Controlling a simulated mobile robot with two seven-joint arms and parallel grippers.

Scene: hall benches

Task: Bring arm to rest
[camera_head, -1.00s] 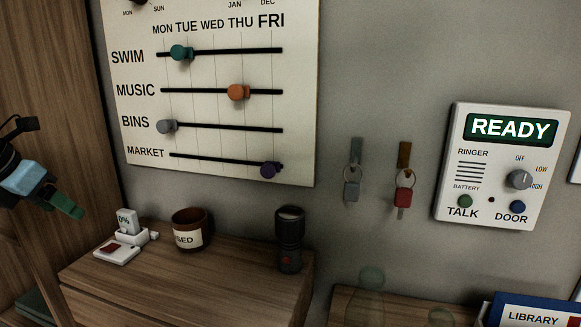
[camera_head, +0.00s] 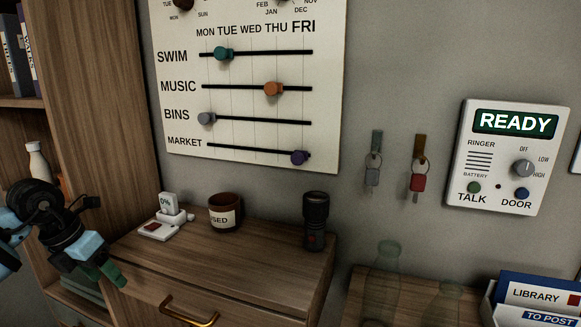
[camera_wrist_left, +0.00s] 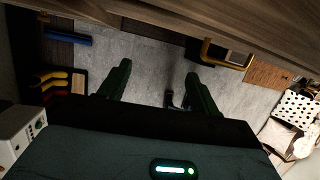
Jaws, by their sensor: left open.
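My left arm comes in from the left in the head view. Its left gripper (camera_head: 112,274) has green fingers and hangs in front of the left end of the wooden cabinet (camera_head: 230,270). In the left wrist view the two green fingers stand wide apart, and the left gripper (camera_wrist_left: 158,88) is empty, with grey floor between the fingers. My right arm and gripper are not in view.
A charger (camera_head: 170,212), a brown pot (camera_head: 225,212) and a black torch (camera_head: 315,220) stand on the cabinet. A brass handle (camera_head: 188,310) juts from its front. A shelf unit (camera_head: 100,110) rises at left. Transparent bottles (camera_head: 385,280) stand at right.

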